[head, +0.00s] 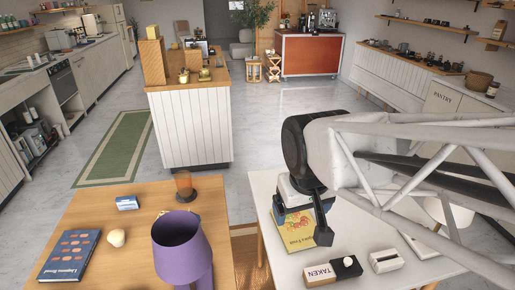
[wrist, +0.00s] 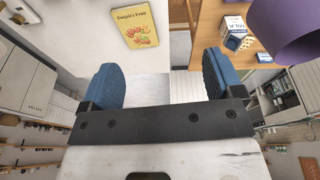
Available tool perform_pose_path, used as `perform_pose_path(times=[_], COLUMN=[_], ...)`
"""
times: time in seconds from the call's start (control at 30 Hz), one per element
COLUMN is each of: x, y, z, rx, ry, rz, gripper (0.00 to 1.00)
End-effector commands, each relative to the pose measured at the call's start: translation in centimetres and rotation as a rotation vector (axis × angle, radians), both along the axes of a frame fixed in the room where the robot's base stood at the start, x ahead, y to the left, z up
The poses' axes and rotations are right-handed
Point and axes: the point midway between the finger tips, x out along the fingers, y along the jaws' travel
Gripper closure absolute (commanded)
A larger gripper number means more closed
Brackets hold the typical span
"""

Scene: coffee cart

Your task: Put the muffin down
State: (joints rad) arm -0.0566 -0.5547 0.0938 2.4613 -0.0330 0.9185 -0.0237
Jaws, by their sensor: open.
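I cannot make out a muffin for certain. A pale, rounded lump (head: 116,237) sits on the wooden table (head: 75,212) beside a blue book; I cannot tell what it is. My gripper (head: 303,224) is above the white table (head: 262,190), pointing down over a yellow book (head: 298,236). In the wrist view my gripper (wrist: 162,78) has its two blue fingers wide apart with nothing between them. The yellow book (wrist: 136,22) lies beyond the left finger there. The part of the white table under my arm is hidden.
A purple lamp (head: 180,240) stands on the wooden table near the gap between the tables. An amber glass (head: 184,186) stands at the wooden table's far edge.

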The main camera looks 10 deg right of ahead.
Motion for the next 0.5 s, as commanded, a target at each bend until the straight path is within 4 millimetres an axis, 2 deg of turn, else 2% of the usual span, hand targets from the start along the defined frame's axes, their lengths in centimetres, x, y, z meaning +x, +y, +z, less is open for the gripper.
perform_pose_path(times=[0.03,0.2,0.5], x=[-1.2,-3.7,-4.7], y=[-0.6,-1.5,-1.9], z=[-0.1,-0.5,-0.8], rx=[0.007,0.024,0.030], ry=[-0.003,-0.010,-0.009], rz=[-0.027,-0.091,-0.115], gripper=[0.14,0.14,0.14])
